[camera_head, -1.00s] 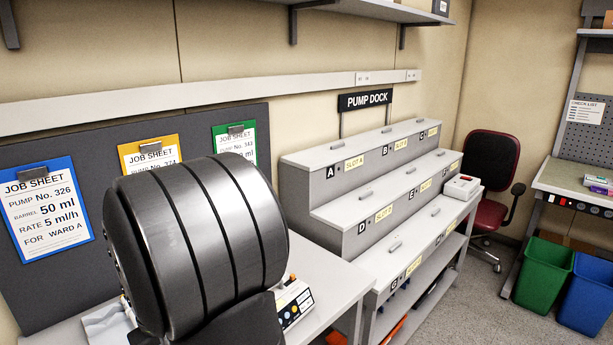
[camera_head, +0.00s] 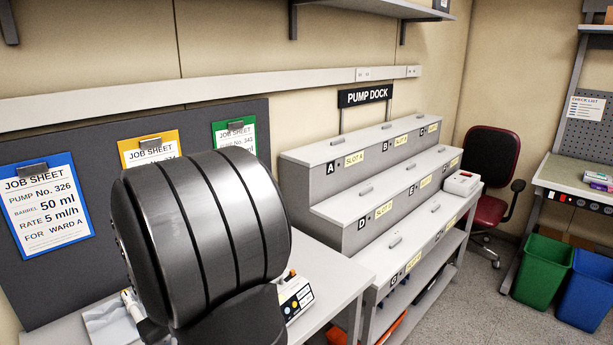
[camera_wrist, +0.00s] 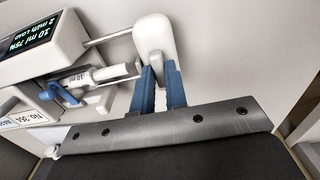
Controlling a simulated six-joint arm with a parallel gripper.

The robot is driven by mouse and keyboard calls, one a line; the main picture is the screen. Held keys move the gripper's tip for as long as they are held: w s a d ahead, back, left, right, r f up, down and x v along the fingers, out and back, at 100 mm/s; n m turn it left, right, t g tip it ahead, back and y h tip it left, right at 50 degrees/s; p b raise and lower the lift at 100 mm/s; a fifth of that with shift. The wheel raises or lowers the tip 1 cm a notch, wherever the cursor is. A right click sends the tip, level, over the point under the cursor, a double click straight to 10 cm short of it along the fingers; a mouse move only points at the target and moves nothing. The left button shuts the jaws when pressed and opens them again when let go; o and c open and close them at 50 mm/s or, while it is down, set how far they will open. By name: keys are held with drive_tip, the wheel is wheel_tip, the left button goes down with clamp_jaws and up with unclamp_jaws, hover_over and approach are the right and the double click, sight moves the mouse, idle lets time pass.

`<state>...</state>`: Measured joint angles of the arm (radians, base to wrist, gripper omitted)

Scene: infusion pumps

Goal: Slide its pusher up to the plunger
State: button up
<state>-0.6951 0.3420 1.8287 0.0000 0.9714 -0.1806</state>
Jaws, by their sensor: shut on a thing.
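In the wrist view, a white infusion pump (camera_wrist: 40,45) has a lit screen reading 10 ml and LOAD. A syringe (camera_wrist: 92,77) lies along its side, held by a blue clamp (camera_wrist: 62,93). The syringe's plunger (camera_wrist: 127,70) points right, towards the white pusher (camera_wrist: 154,38) on a metal rod. The plunger's end is close to the pusher; I cannot tell whether they touch. My gripper (camera_wrist: 160,74) is shut on the pusher's lower part with its blue fingers. In the head view, my arm hides most of this pump (camera_head: 296,301).
The stepped pump dock (camera_head: 345,195) with lettered slots stands to the right; another white pump (camera_head: 462,183) sits at its far right end. Job sheets (camera_head: 45,210) hang on the dark board at left. Green (camera_head: 543,272) and blue (camera_head: 588,290) bins stand at far right.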

drive_tip(key=shift+w+d, duration=0.35)
drive_tip(key=shift+w, duration=0.05)
drive_tip(key=shift+w+d, duration=0.2)
idle(0.6)
drive_tip(key=o, duration=0.6)
drive_tip(key=shift+c, duration=0.2)
drive_tip(key=shift+r, duration=0.1)
wheel_tip(320, 180, up, 7)
